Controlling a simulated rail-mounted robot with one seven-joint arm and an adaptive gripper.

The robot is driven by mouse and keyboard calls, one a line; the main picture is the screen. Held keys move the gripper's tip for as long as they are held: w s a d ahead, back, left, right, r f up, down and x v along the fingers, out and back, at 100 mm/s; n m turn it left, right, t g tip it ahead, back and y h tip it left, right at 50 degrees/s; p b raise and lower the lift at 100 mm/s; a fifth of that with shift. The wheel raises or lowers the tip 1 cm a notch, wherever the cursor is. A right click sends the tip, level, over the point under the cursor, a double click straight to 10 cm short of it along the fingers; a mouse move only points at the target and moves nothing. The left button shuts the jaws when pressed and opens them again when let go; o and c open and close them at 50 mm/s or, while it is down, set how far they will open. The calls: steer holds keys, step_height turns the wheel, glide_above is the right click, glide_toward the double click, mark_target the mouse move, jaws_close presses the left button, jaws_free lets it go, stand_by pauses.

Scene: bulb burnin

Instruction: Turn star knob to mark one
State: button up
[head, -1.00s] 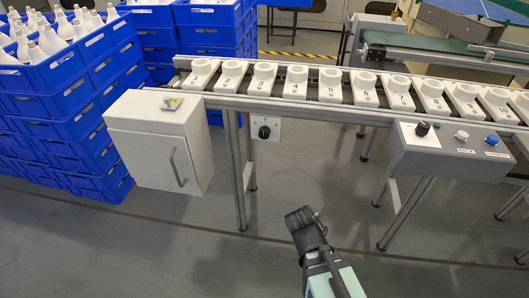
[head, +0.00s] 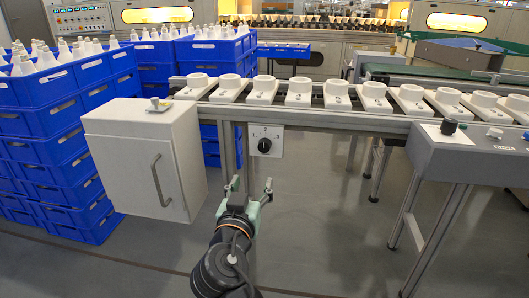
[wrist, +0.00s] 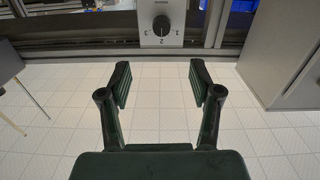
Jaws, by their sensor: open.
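The black star knob (head: 264,145) sits on a small white plate (head: 276,134) hung under the front rail of the conveyor. The knob also shows at the top middle of the wrist view (wrist: 161,25), with a pale pointer line whose mark I cannot tell. My gripper (head: 251,186) is open and empty, below and in front of the knob, apart from it. In the wrist view its two dark fingers (wrist: 160,82) stand wide apart, with the knob beyond the gap between them.
A white cabinet (head: 143,160) with a handle stands left of the knob. A grey control box (head: 470,158) with another black knob (head: 449,126) is at the right. White sockets (head: 262,90) line the rail above. Blue crates (head: 45,150) are stacked left. A rail leg stands close by.

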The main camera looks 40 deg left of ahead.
steer(key=m, duration=0.1)
steer(key=p, duration=1.3)
glide_toward(264, 147)
steer(key=b+x, duration=0.1)
steer(key=x, duration=0.9)
steer(key=shift+w+a+b, duration=0.25)
steer(key=shift+w+b, duration=0.1)
steer(key=c, duration=1.1)
